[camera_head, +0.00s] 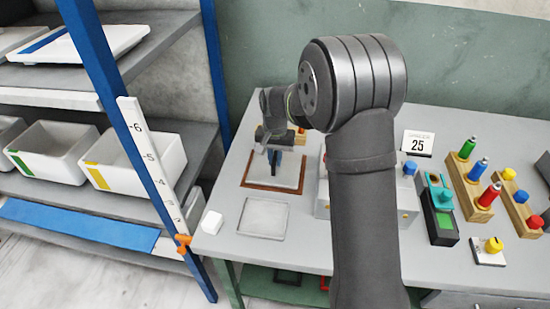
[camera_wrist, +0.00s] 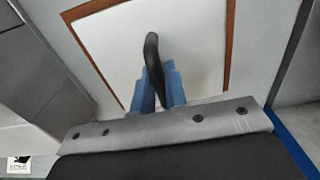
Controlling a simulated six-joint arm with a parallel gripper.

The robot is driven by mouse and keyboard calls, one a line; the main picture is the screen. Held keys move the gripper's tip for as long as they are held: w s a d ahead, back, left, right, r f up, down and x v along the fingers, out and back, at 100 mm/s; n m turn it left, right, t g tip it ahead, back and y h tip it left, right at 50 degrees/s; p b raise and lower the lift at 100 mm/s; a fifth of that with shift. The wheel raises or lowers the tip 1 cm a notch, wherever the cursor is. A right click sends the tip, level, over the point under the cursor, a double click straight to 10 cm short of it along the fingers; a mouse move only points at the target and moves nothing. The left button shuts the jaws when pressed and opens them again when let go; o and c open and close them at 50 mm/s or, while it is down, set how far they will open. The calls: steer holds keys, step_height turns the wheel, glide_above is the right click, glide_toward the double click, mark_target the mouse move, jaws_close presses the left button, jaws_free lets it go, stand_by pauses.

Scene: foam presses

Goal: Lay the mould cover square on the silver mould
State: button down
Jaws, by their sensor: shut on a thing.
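A pale flat plate, apparently the mould cover (camera_wrist: 115,45), lies inside a brown rectangular border (camera_wrist: 90,62) in the wrist view. In the head view the pale plate (camera_head: 286,172) and the brown border (camera_head: 272,187) show at the table's left. My gripper (camera_head: 272,158) is over it. In the wrist view the blue fingers (camera_wrist: 159,90) are shut on a black upright handle (camera_wrist: 152,50). I cannot tell whether the plate touches the table. A silver block (camera_head: 322,204), possibly the silver mould, stands right of the border, partly hidden by my arm.
A pale square outline (camera_head: 264,218) lies in front of the border, with a white cube (camera_head: 212,222) left of it. A blue shelf post (camera_head: 118,110) and white bins (camera_head: 128,163) stand left. Coloured bottles on wooden blocks (camera_head: 466,170) and a "25" card (camera_head: 418,143) are right.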

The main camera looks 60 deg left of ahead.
mark_target(275, 157)
steer(key=shift+f, duration=0.15)
steer(key=c, duration=1.5)
jaws_free()
steer(key=shift+o, duration=0.2)
step_height(275, 157, up, 12)
steer(key=shift+r, duration=0.15)
